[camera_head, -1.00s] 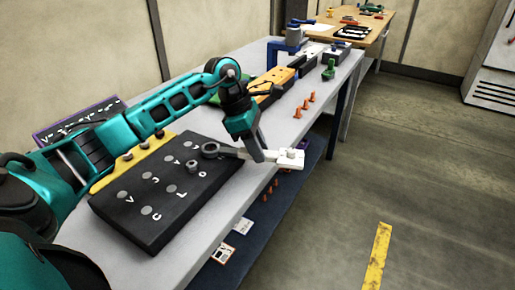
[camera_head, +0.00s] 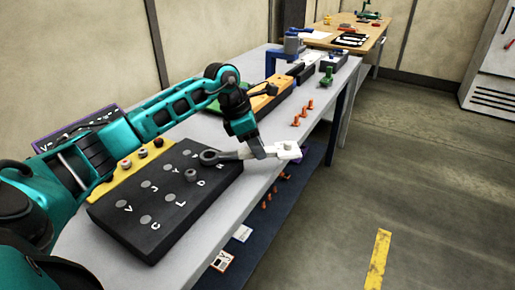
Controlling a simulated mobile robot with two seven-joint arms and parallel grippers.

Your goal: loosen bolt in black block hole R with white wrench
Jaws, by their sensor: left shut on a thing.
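My left gripper (camera_head: 257,149) is shut on the white wrench (camera_head: 288,150), with the pale open end sticking out to the right. The wrench's dark grey ring end (camera_head: 209,157) lies over the black block (camera_head: 165,228), at the spot of hole R beside the letter R. I cannot tell how the ring sits on the bolt there, as the bolt itself is not clearly visible. Another grey bolt (camera_head: 191,175) stands in the block near the letter D. The other marked spots hold flat grey discs. My right gripper is out of view.
A yellow block (camera_head: 128,175) with several bolts lies behind the black block. Several orange bolts (camera_head: 303,112) and a green piece (camera_head: 327,76) stand farther along the grey table (camera_head: 268,183). An orange block (camera_head: 270,97) lies behind my arm. The floor at right is clear.

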